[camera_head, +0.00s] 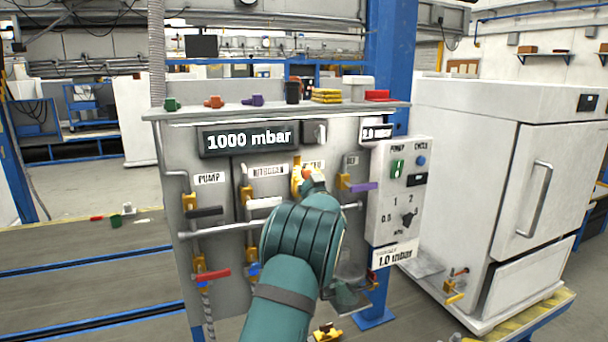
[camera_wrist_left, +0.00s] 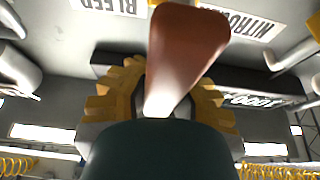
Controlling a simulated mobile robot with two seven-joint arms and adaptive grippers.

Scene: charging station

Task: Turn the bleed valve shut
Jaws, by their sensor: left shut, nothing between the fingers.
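The label BLEED (camera_wrist_left: 113,6) shows upside down in the left wrist view. An orange-red, handle-like piece (camera_wrist_left: 187,42) with a pale shank rises in front of yellow toothed parts (camera_wrist_left: 107,95); I cannot tell exactly what it joins. In the head view a yellow part (camera_head: 296,182) shows beside my left gripper (camera_head: 314,184), at the panel (camera_head: 225,240) right of the NITROGEN valve. My left gripper is shut and empty; its fingertips are mostly hidden behind my teal arm. Whether it touches the valve cannot be told. My right gripper is not in view.
Other levers are close by: black (camera_head: 205,212), white (camera_head: 264,203), purple (camera_head: 363,187) and red (camera_head: 213,275). A grey pipe (camera_head: 215,230) crosses the panel. A switch box (camera_head: 398,195) and a white cabinet (camera_head: 465,190) stand to the right. The floor at left is mostly clear.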

